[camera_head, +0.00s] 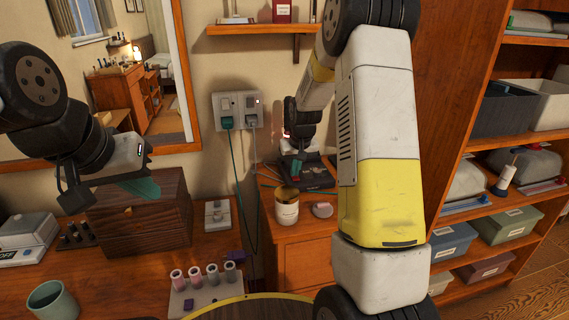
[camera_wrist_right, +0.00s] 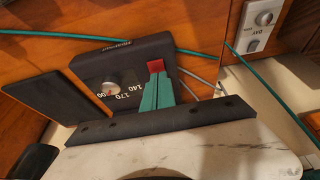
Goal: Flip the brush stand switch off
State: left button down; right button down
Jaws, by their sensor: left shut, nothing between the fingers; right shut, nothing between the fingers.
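A black stand (camera_wrist_right: 120,67), which looks like the brush stand, shows in the right wrist view with a round dial marked 140 and 170 and a red switch (camera_wrist_right: 157,66) beside it. It also shows in the head view (camera_head: 318,176) on the wooden cabinet. My right gripper (camera_wrist_right: 153,88), with teal fingers, is shut and empty; its tips are at the red switch and cover its lower part. I cannot tell whether they touch or which way the switch is set. My left gripper (camera_head: 146,188) is shut and empty above the left counter, before a dark wooden box (camera_head: 135,215).
A wall outlet plate (camera_head: 238,108) has a green and a grey plug with hanging cords. A brush jar (camera_head: 287,208) and a round grey item (camera_head: 322,210) stand close below the stand. A wall shelf (camera_head: 262,29) is above; my right arm blocks part of the view.

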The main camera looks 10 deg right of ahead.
jog(key=shift+s+f, duration=0.25)
jog(key=shift+s, duration=0.2)
jog(key=shift+s+f, duration=0.2)
jog(key=shift+s, duration=0.25)
notch_tip(320, 180, up, 5)
jog(key=shift+s+r, duration=0.1)
jog(key=shift+r, duration=0.05)
jog(key=v, duration=0.9)
jog(key=shift+r, duration=0.15)
jog(key=shift+a, duration=0.1)
